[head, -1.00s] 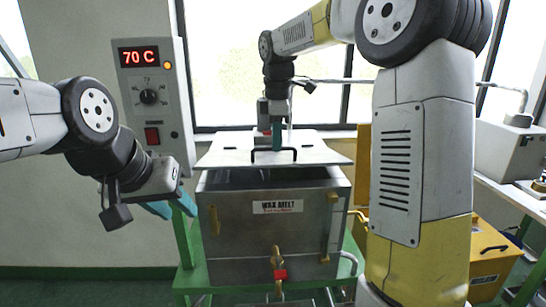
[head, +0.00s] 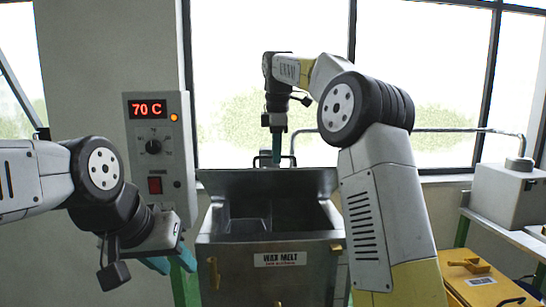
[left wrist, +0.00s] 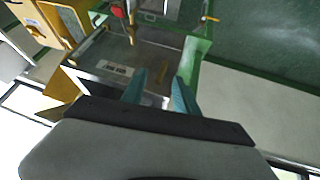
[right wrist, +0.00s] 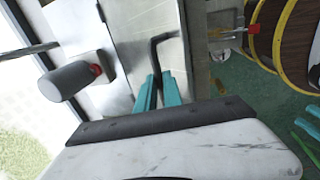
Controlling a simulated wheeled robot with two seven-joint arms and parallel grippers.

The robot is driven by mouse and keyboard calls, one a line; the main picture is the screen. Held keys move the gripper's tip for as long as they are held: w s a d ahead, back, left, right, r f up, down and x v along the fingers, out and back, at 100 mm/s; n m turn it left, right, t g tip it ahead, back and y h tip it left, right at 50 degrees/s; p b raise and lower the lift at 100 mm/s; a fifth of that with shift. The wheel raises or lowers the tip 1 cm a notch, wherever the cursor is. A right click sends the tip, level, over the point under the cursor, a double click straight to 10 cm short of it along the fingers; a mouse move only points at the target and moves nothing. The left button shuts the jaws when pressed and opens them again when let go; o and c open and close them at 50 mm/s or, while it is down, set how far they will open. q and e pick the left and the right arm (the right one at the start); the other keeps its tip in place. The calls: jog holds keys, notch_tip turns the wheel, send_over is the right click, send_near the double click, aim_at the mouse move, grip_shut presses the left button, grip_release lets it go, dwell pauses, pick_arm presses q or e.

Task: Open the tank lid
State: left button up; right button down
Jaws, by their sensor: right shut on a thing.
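The steel wax melt tank (head: 222,250) stands in the middle of the head view, with its open top and inner compartments showing. Its lid (head: 222,183) is swung up at the back edge, steeply tilted. My right gripper (head: 276,155) is shut on the dark lid handle (head: 291,161) at the lid's top edge. In the right wrist view the teal fingers (right wrist: 157,92) close around the bent handle (right wrist: 158,42). My left gripper (head: 172,264) is open and empty, left of the tank. The left wrist view shows its fingers (left wrist: 160,92) apart, with the tank (left wrist: 125,52) beyond.
A control box (head: 155,160) reading 70 C stands left of the tank. A window is behind. At right are a grey box (head: 505,192) on a bench and a yellow box (head: 470,283). My right arm spans the space right of the tank.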

pick_arm(q)
jog(key=shift+m, duration=0.3)
jog(key=c, duration=0.6)
jog(key=shift+w+f+m, duration=0.15)
jog(key=shift+w+m, duration=0.2)
jog(key=shift+m, duration=0.55)
grip_shut()
jog(key=w+d+r+m+t+y, duration=0.1)
jog(key=w+d+m+y, duration=0.2)
jog(key=m, duration=0.6)
jog(key=w+d+r+m+t+y, duration=0.1)
jog(key=w+d+r+m, duration=0.1)
jog(key=w+m, duration=0.5)
jog(key=w+d+r+m+t+h, duration=0.1)
jog(key=w+d+r+m+t, duration=0.15)
jog(key=d+m, duration=0.55)
jog(key=w+d+r+m+t+h, duration=0.1)
jog(key=d+r+m+t, duration=0.15)
jog(key=d+m, duration=0.55)
jog(key=w+m, duration=0.1)
jog(key=w, duration=1)
jog(key=shift+a, duration=0.25)
